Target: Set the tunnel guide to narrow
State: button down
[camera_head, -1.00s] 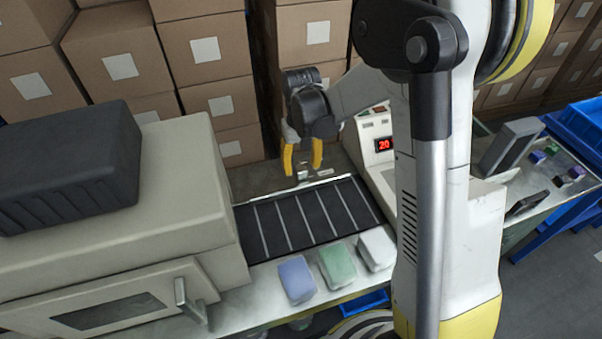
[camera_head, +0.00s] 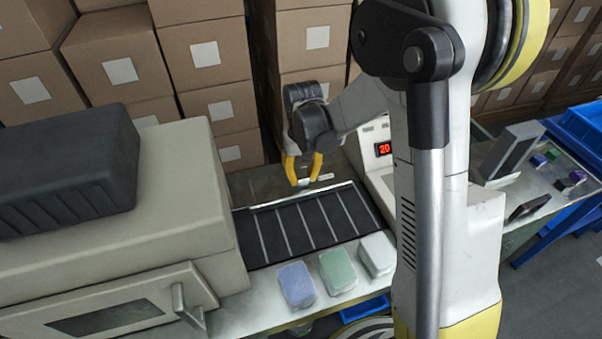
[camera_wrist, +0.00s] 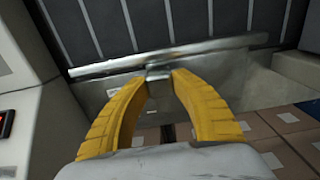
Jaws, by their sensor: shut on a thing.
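My gripper (camera_head: 303,184) has yellow fingers and is at the back edge of the dark slatted belt (camera_head: 312,226). In the wrist view my gripper (camera_wrist: 158,74) is shut on a small grey metal tab (camera_wrist: 158,73) beside the tunnel guide. The guide is a thin metal rail (camera_wrist: 205,50) along the belt's edge; it also shows in the head view (camera_head: 270,204). The tab's lower part is hidden between the fingers.
A beige machine housing (camera_head: 185,190) with a black block (camera_head: 60,165) on top stands left. A panel with a red display (camera_head: 384,149) reading 20 is right of the belt. Blue (camera_head: 296,285), green (camera_head: 337,271) and white (camera_head: 377,254) packs lie in front. Stacked cartons (camera_head: 215,100) stand behind.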

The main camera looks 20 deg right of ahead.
jog(key=s, duration=0.5)
jog(key=shift+s+f, duration=0.1)
jog(key=shift+s, duration=0.1)
jog(key=c, duration=1.1)
grip_release()
jog(key=shift+s, duration=0.1)
jog(key=shift+o, duration=0.2)
notch_tip(320, 180, up, 12)
jog(key=s+r+t, duration=0.5)
jog(key=s+t, duration=0.2)
jog(key=s, duration=0.5)
jog(key=shift+s+r, duration=0.15)
jog(key=shift+r, duration=0.25)
